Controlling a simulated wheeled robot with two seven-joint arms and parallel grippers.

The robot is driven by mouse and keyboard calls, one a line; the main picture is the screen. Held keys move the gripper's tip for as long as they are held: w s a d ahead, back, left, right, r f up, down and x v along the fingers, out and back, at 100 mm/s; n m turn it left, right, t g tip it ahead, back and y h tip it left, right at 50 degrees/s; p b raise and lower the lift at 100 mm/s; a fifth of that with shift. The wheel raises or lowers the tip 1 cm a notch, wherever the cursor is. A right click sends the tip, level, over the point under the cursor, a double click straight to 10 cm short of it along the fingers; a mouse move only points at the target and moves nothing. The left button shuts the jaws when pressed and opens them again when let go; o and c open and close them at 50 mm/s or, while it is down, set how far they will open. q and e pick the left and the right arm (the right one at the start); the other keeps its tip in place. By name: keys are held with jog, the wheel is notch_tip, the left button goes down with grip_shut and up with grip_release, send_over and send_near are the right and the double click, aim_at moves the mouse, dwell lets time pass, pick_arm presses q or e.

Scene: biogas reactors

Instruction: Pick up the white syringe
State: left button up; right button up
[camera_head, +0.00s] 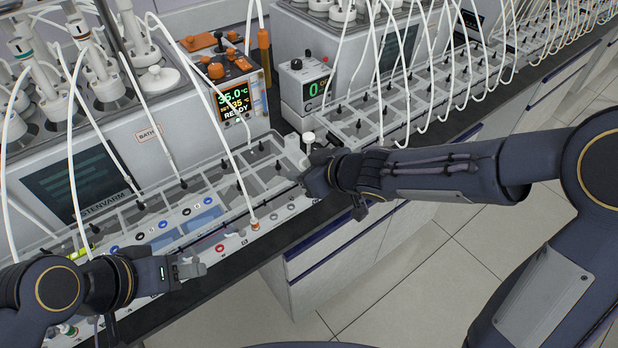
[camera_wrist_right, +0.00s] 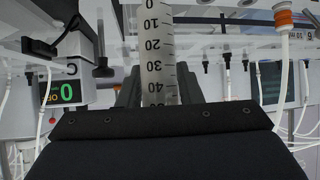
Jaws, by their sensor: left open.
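The white syringe (camera_wrist_right: 158,50) stands upright between the fingers of my right gripper (camera_wrist_right: 160,92), with its black scale facing the right wrist camera. The fingers lie close on both sides of the barrel and appear shut on it; the contact itself is partly hidden by the gripper body. In the head view, the syringe's pale top (camera_head: 308,138) shows just above my right gripper (camera_head: 318,180), at the front edge of the bench racks. My left gripper (camera_head: 192,268) is open and empty, low over the front of the left rack.
A clear compartment rack with white tubes (camera_head: 110,222) runs along the bench. Behind it stand a heating bath with an orange-topped controller (camera_head: 238,98) and a box with a green display (camera_head: 305,85). The tubes arch over the racks. The floor (camera_head: 400,280) in front is clear.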

aim_at(304, 159)
jog(key=c, duration=0.5)
jog(key=shift+o, duration=0.2)
jog(key=shift+r+p, duration=0.45)
jog(key=shift+r, duration=0.1)
notch_tip(304, 159, up, 3)
jog(key=shift+f+p, duration=0.2)
jog(key=shift+p, duration=0.9)
jog(key=s+a+p+v, duration=0.1)
jog(key=s+p+v, duration=0.1)
jog(key=p+v, duration=0.7)
jog(key=shift+a+v, duration=0.25)
jog(key=shift+v, duration=3.3)
jog(key=shift+s+r, duration=0.1)
jog(key=shift+r, duration=0.05)
